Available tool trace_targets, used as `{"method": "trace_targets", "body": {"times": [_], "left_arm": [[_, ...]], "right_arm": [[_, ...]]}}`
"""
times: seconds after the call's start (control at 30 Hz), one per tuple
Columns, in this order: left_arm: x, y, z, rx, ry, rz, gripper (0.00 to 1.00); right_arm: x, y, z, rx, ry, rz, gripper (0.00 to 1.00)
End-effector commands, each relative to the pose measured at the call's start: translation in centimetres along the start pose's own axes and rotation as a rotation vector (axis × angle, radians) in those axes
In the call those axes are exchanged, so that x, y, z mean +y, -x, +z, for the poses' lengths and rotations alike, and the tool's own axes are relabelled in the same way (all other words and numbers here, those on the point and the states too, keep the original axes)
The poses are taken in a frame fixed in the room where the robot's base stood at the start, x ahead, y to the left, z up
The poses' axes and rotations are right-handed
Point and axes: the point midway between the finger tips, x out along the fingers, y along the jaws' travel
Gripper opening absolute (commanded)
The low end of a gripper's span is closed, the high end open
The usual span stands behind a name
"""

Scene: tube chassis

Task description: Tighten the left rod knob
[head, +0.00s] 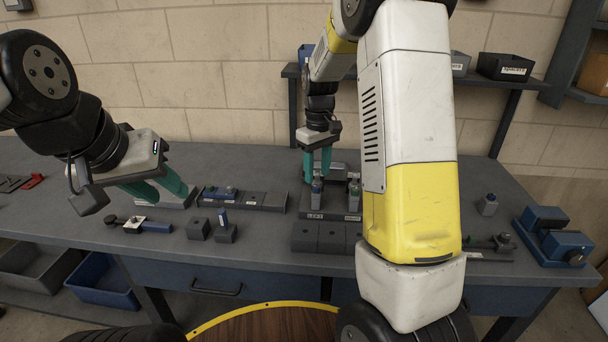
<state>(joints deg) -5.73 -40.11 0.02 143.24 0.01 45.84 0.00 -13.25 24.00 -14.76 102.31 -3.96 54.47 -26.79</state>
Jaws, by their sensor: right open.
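A dark rod fixture (331,211) with small white labels stands on the bench near the middle. The left rod knob (317,188) stands upright on its left side, grey and small. A similar knob (354,190) stands on the right side, partly beside my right arm. My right gripper (318,172) points straight down over the left knob, with its green fingers open on either side of the knob's top. Whether they touch it I cannot tell. My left gripper (166,190) hangs over the left part of the bench, apart from the fixture.
Grey blocks (199,229), a blue-handled tool (153,227) and a low dark tray (268,201) lie left of the fixture. Blue blocks (566,246) stand at the right. A shelf (484,79) rises behind. My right arm hides the bench right of the fixture.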

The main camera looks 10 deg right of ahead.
Motion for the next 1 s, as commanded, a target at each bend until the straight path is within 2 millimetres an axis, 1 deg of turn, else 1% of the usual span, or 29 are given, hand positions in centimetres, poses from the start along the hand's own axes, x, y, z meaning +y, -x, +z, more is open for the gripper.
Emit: {"method": "trace_targets", "body": {"times": [0.03, 0.1, 0.23, 0.4, 0.6, 0.63, 0.67, 0.7, 0.83, 1.0], "left_arm": [[0.0, 0.0, 0.0, 0.0, 0.0, 0.0, 0.36], [0.0, 0.0, 0.0, 0.0, 0.0, 0.0, 0.36], [0.0, 0.0, 0.0, 0.0, 0.0, 0.0, 0.36], [0.0, 0.0, 0.0, 0.0, 0.0, 0.0, 0.36], [0.0, 0.0, 0.0, 0.0, 0.0, 0.0, 0.36], [0.0, 0.0, 0.0, 0.0, 0.0, 0.0, 0.36], [0.0, 0.0, 0.0, 0.0, 0.0, 0.0, 0.36], [0.0, 0.0, 0.0, 0.0, 0.0, 0.0, 0.36], [0.0, 0.0, 0.0, 0.0, 0.0, 0.0, 0.36], [0.0, 0.0, 0.0, 0.0, 0.0, 0.0, 0.36]], "right_arm": [[0.0, -0.9, 0.1, -0.002, 0.0, -0.001, 0.43], [0.0, -2.0, 0.1, -0.003, 0.001, 0.0, 0.43], [0.0, -3.4, 0.0, -0.001, 0.001, 0.0, 0.43], [0.0, -4.1, 0.0, 0.001, 0.001, 0.0, 0.43], [0.0, -4.2, 0.0, 0.001, 0.002, 0.0, 0.43], [0.0, -4.1, 0.0, 0.001, 0.002, 0.0, 0.39], [0.0, -4.1, 0.0, 0.001, 0.002, 0.0, 0.33], [0.0, -4.1, 0.0, 0.001, 0.002, 0.0, 0.26], [0.0, -4.1, 0.0, 0.001, 0.002, 0.0, 0.0], [0.0, -4.1, 0.0, 0.001, 0.001, 0.0, 0.0]]}}
